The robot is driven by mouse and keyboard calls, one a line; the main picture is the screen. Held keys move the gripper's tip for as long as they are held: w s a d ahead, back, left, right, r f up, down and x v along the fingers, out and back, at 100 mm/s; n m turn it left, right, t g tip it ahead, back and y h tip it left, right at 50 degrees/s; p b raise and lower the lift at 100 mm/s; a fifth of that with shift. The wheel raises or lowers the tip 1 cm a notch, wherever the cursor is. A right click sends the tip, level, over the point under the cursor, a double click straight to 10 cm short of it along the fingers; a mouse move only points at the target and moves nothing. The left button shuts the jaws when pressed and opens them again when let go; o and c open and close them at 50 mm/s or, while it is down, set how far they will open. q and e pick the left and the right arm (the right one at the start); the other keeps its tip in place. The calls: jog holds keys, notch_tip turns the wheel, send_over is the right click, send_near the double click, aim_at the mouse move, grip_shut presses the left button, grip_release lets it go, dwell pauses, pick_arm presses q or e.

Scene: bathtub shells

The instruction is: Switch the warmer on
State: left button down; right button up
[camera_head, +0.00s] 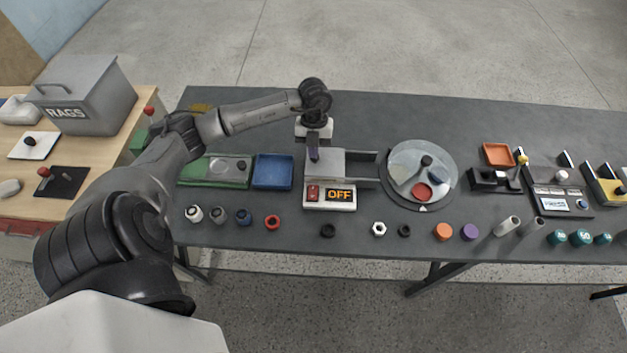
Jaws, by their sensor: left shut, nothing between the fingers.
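The warmer (345,163) is a grey box near the middle of the long dark table. Its white front panel carries a red switch (313,193) and a display (341,195) that reads "OFF" in orange. My left gripper (313,156) comes in from the left and points down, shut and empty, at the left end of the warmer, behind the red switch in the picture. I cannot tell whether its fingertips touch the warmer. My right gripper is not in view.
A blue tray (273,171) and a green fixture (205,172) stand left of the warmer. A round grey turntable (410,192) stands to its right. Several rings and caps line the front edge. A grey RAGS bin (95,98) stands on a side table.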

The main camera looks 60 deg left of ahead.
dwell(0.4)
pick_arm(q)
jog(key=shift+f, duration=0.1)
send_near(313, 187)
jog(key=x, duration=0.6)
jog(key=shift+s+d+b, duration=0.1)
jog(key=shift+d+b, duration=0.15)
jog(key=shift+b, duration=0.05)
jog(key=shift+f, duration=0.55)
jog(key=shift+a, duration=0.1)
